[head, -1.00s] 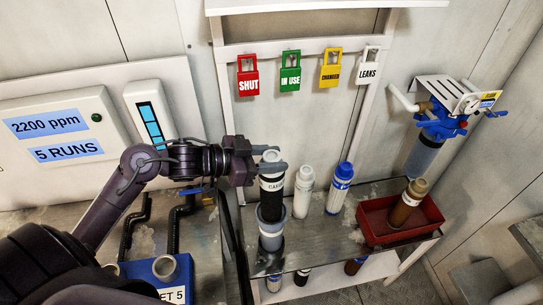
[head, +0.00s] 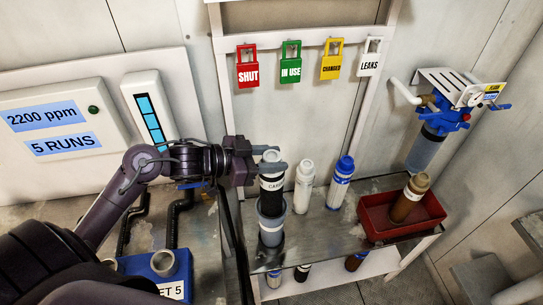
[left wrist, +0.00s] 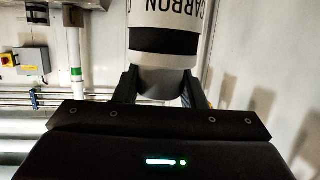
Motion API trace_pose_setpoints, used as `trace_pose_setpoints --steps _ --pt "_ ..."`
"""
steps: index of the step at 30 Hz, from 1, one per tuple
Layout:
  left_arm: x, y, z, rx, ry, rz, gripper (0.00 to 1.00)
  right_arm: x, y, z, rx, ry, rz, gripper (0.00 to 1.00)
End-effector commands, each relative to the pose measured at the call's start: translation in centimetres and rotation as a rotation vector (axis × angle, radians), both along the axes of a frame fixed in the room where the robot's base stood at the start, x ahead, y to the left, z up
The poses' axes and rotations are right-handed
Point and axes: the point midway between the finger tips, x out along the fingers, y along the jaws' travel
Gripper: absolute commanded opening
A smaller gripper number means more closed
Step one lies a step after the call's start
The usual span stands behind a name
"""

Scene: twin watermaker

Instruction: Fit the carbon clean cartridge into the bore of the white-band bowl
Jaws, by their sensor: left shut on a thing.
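The carbon cartridge (head: 271,184) is dark with white ends and a white label, and stands upright. My left gripper (head: 272,166) is shut on its upper end. In the left wrist view the cartridge (left wrist: 165,40) shows its CARBON label upside down, with its pale end between the fingers (left wrist: 160,88). The clear grey bowl with a white band (head: 271,228) stands directly below on the bench. The cartridge's dark lower part meets the bowl's mouth and looks lined up with it. How deep it sits inside is hard to tell. My right gripper is not in view.
A red tray (head: 435,207) holds a brown cartridge (head: 410,200). A blue-headed filter housing (head: 440,118) hangs on the right wall. Coloured tags hang behind.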

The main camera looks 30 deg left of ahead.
Motion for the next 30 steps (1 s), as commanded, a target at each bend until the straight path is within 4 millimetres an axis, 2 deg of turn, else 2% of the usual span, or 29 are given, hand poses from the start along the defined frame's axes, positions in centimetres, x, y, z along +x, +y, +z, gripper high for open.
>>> trace_pose_setpoints --steps 30 --pt "0.0 0.0 -2.5 -0.001 -0.001 0.0 0.18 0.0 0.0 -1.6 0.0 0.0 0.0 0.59"
